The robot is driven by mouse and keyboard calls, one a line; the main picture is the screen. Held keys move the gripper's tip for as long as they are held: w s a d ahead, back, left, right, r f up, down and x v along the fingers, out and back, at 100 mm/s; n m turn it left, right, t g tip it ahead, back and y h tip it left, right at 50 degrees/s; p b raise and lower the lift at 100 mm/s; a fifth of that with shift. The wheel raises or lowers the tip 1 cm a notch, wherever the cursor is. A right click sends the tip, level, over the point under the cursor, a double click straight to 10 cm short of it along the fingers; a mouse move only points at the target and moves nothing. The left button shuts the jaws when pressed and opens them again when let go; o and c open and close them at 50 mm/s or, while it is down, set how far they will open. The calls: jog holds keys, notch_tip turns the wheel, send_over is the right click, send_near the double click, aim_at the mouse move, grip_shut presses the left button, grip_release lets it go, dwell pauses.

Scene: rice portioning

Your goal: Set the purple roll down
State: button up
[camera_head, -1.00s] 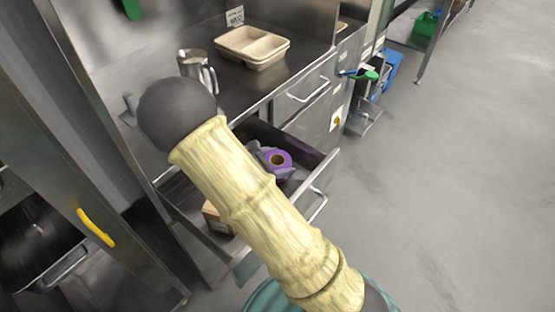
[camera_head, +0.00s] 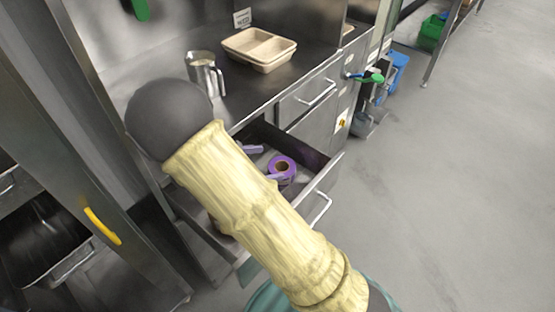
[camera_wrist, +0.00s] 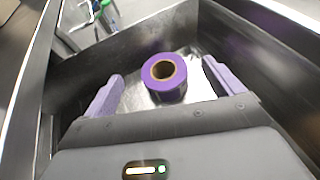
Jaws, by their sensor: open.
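The purple roll (camera_wrist: 164,88), with a brown core, lies in the open drawer with its core hole facing up; it also shows in the head view (camera_head: 282,168). In the wrist view my gripper (camera_wrist: 163,84) is open, with one lilac finger on each side of the roll and a gap to each. The roll appears to rest on the metal drawer floor (camera_wrist: 197,84). In the head view my arm hides part of the drawer, and the fingers show only partly beside the roll.
Steel drawer walls (camera_wrist: 110,48) stand close around my gripper. On the counter above are a metal jug (camera_head: 203,74) and a two-compartment tray (camera_head: 258,47). A closed drawer (camera_head: 308,100) is beside the open one. The floor (camera_head: 450,180) to the right is clear.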

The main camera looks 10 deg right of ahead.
jog(key=v, duration=0.5)
jog(key=shift+s+a+r, duration=0.15)
jog(key=shift+a, duration=0.2)
jog(key=shift+c, duration=0.2)
dwell(0.9)
